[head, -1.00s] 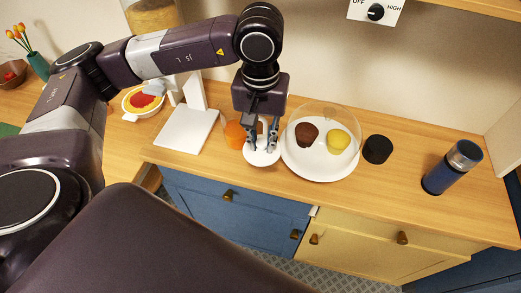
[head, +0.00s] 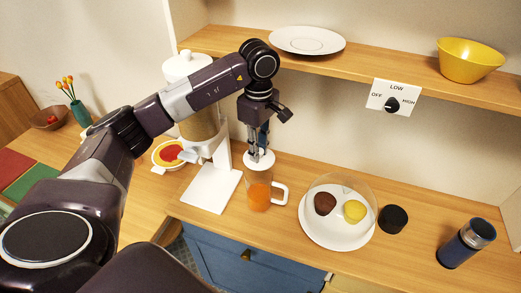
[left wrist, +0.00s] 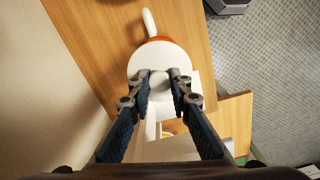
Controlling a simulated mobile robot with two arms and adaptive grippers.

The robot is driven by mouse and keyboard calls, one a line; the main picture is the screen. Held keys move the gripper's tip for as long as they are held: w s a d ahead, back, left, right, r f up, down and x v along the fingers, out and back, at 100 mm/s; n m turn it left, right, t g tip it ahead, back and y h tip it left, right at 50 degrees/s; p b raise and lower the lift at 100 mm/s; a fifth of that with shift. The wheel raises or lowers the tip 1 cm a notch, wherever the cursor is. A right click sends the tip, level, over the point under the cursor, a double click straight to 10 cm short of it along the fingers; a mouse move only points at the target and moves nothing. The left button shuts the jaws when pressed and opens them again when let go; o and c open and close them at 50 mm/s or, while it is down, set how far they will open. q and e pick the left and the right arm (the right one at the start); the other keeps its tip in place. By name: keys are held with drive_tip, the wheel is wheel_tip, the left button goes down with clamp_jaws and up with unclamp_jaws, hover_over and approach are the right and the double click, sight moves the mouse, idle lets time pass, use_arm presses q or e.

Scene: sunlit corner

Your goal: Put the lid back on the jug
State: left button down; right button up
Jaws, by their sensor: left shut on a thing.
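The jug (head: 259,197) is a clear vessel with orange contents and a white handle on its right, standing upright on the counter. Its orange side also shows past the lid in the left wrist view (left wrist: 160,38). My left gripper (head: 258,154) is shut on the knob of the round white lid (head: 261,165) and holds it level over the jug's mouth. In the left wrist view the lid (left wrist: 159,60) covers most of the jug. I cannot tell whether lid and rim touch. My right gripper is not in view.
A white dispenser stand (head: 212,187) is close left of the jug. A plate (head: 338,235) with two muffins under a clear dome stands to the right, then a black cylinder (head: 393,219) and a blue flask (head: 466,243). A shelf (head: 360,73) runs above.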

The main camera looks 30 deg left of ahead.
sight(259, 164)
use_arm(q)
wheel_tip(259, 164, down, 4)
drive_tip(key=b, duration=0.2)
drive_tip(key=shift+f+b, duration=0.2)
drive_tip(key=shift+b, duration=0.1)
drive_tip(key=shift+f+b, duration=0.4)
drive_tip(key=shift+f, duration=0.15)
idle(0.8)
idle(0.4)
drive_tip(key=shift+f+b, duration=0.15)
drive_tip(key=shift+b, duration=0.5)
idle(0.5)
idle(0.3)
drive_tip(key=c, duration=1.7)
unclamp_jaws()
